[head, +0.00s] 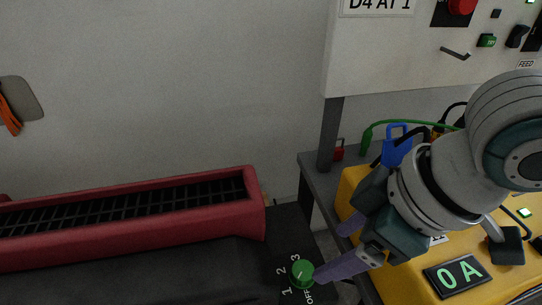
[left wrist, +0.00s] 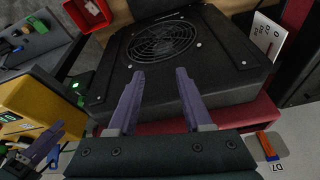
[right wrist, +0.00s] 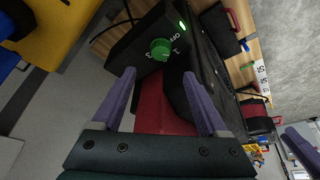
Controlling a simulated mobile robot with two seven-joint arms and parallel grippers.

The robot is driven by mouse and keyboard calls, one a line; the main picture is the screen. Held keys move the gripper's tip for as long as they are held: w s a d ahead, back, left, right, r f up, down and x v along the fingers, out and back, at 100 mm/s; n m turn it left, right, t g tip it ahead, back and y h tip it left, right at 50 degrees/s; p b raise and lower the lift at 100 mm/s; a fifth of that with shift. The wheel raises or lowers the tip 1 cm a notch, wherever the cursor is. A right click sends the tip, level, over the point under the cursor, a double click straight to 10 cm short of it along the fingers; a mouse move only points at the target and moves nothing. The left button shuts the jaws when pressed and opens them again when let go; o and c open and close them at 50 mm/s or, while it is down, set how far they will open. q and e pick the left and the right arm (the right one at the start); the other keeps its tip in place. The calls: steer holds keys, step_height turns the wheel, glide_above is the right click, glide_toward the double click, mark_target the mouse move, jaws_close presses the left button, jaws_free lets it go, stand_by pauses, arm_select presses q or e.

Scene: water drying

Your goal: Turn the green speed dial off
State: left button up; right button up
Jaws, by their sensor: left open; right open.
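The green speed dial (head: 303,273) sits on a black panel at the bottom of the head view, ringed by the marks 1, 2, 3 and OFF. In the right wrist view the dial (right wrist: 160,49) is ahead of the fingertips, between their lines. I cannot tell which mark it points to. My right gripper (head: 330,252) is open and empty, with its lower fingertip beside the dial in the head view; contact is unclear. My left gripper (left wrist: 160,73) is open and empty, facing a black fan housing, and is not in the head view.
A red-framed black grille (head: 120,210) lies left of the dial. In the left wrist view, a round fan guard (left wrist: 162,42) tops the black housing.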

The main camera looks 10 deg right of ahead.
mark_target(303, 270)
steer(key=b+x, duration=0.2)
steer(key=x, duration=0.7)
steer(key=shift+f+b, duration=0.35)
steer(key=shift+b, duration=0.05)
jaws_close()
